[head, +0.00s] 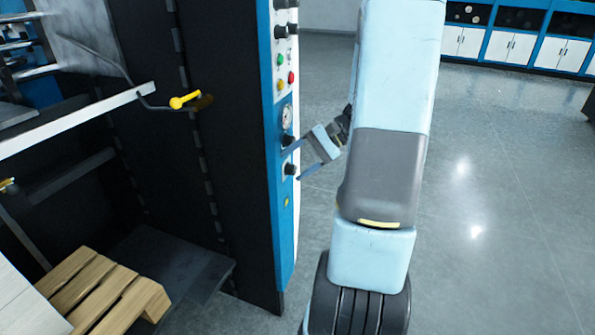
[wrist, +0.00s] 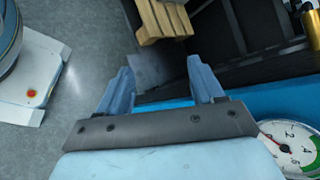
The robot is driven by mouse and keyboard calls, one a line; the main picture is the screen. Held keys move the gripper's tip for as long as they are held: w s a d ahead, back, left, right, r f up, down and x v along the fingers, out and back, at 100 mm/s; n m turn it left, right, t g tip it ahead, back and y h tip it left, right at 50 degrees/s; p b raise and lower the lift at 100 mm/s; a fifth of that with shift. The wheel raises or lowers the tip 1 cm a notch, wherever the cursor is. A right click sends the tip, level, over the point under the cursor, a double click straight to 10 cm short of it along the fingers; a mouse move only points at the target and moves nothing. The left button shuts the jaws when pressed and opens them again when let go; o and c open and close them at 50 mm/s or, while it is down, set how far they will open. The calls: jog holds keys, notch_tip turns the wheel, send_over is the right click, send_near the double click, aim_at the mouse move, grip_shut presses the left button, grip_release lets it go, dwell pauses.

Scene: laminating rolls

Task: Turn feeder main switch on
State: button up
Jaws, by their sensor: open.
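The feeder's blue-edged control panel (head: 284,230) stands left of my arm in the head view. It carries black knobs, including an upper pair (head: 287,31), one below the gauge (head: 287,140) and a lower one (head: 291,169). I cannot tell which is the main switch. My gripper (head: 293,163) is open and empty, its fingers pointing at the panel around the lower knob. Whether they touch is unclear. In the wrist view the open fingers (wrist: 160,68) show the panel's blue edge (wrist: 240,98) beyond them, but no knob is visible between them.
Coloured buttons (head: 285,75) and a round gauge (head: 286,117) sit higher on the panel; the gauge also shows in the wrist view (wrist: 290,145). A yellow-handled lever (head: 186,100) and a wooden pallet (head: 95,290) are at left. Grey floor (head: 500,180) is clear at right.

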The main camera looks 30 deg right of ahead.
jog(key=w+d+f+m+t+y, duration=0.2)
jog(key=d+f+m+t, duration=0.3)
jog(key=d, duration=0.3)
jog(key=m+t+h, duration=0.2)
jog(key=m+t, duration=0.2)
jog(key=t, duration=0.2)
send_near(295, 170)
jog(key=x, duration=0.9)
jog(key=shift+w, duration=0.15)
jog(key=shift+c, duration=0.4)
